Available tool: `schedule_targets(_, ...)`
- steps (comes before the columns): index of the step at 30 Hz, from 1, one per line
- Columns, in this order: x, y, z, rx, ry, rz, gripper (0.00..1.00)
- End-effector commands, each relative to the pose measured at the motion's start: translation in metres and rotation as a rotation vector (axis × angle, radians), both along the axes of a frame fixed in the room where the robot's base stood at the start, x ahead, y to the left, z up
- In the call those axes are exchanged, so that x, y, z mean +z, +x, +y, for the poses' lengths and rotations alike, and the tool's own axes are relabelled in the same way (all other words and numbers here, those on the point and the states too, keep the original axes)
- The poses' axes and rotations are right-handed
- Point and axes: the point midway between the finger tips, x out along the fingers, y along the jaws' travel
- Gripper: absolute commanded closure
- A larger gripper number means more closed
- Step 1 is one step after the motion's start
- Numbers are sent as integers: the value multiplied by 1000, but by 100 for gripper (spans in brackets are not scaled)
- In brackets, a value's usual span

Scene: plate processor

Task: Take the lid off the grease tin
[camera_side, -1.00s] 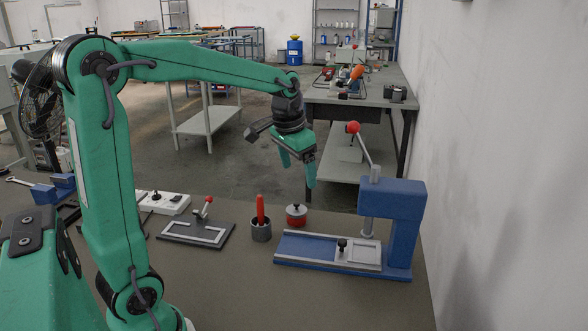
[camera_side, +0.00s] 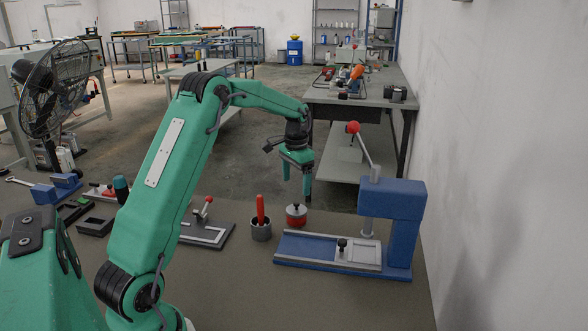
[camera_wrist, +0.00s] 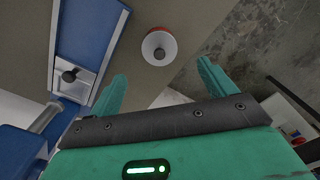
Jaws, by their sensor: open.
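The grease tin (camera_side: 296,221) is a small red tin standing on the bench between a grey cup and the blue press. Its grey lid (camera_side: 296,209) with a dark knob is on top. In the wrist view the lid (camera_wrist: 159,47) shows as a pale disc with a dark knob, and the red tin wall (camera_wrist: 163,29) shows around its edge. My gripper (camera_side: 295,196) is above the tin, pointing down, with its fingers apart and nothing between them. In the wrist view the tin lies beyond the fingertips (camera_wrist: 161,70), roughly midway between them. Nothing touches the lid.
The blue press (camera_side: 404,225) with its red-knobbed lever stands close right of the tin. A grey cup (camera_side: 261,231) holding a red-handled tool stands close left. A dark frame fixture (camera_side: 205,233) lies farther left. The front of the bench (camera_side: 300,295) is clear.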

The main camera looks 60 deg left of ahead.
Motion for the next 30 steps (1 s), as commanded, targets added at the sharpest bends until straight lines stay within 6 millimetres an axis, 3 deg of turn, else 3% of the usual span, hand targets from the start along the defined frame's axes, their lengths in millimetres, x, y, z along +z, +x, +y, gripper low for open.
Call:
schedule_targets(25,-31,0,0,0,-1,2,17)
schedule_targets(30,-47,1,-1,0,-2,4,17)
